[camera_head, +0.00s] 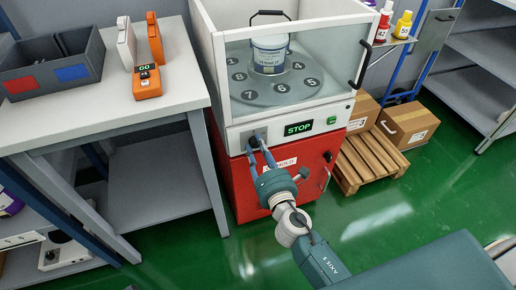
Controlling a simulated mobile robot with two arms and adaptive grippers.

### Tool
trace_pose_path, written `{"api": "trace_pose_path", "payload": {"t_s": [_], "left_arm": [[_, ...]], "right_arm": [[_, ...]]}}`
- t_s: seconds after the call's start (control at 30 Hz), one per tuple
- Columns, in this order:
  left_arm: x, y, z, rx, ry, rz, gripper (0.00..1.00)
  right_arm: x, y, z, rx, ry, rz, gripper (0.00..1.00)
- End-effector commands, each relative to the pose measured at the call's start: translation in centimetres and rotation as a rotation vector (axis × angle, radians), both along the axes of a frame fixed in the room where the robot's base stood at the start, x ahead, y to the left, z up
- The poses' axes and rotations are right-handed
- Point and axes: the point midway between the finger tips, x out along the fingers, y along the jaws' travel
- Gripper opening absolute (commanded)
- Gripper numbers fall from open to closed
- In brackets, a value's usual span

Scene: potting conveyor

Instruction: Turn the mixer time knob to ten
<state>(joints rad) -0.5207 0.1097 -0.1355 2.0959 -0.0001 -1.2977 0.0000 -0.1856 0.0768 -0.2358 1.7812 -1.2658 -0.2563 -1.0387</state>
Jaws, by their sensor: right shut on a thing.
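The mixer (230,138) has a white and grey upper housing on a red cabinet. Its front panel carries a lit display (298,128) reading STOP and a green button (331,121). The time knob (256,137) is at the left of this panel, small and partly hidden by the fingers. My right gripper (258,143) reaches up from below and is shut on the knob. The knob's scale and pointer cannot be read. My left gripper is not in view.
A white bucket (270,55) stands on the numbered turntable (247,93) behind the clear guard. A white table (120,115) with a grey bin (38,82) and an orange device (147,82) is left. Cardboard boxes (408,124) and a wooden pallet (373,160) stand right.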

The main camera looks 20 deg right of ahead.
Motion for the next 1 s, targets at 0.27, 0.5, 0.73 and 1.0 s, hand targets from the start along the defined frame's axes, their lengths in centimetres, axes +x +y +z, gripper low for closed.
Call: {"api": "trace_pose_path", "payload": {"t_s": [0.27,0.5,0.73,1.0], "left_arm": [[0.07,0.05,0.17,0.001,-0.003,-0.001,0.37],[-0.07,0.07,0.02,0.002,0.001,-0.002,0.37],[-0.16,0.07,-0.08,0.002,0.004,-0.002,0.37],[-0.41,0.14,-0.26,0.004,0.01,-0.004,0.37]], "right_arm": [[-0.03,-0.08,-0.08,0.023,0.002,-0.002,0.02],[-0.04,-0.1,-0.1,0.022,0.002,-0.002,0.02],[-0.02,-0.06,-0.08,0.021,0.002,-0.002,0.47],[-0.56,-0.03,-0.12,0.021,0.004,0.0,0.47]]}}
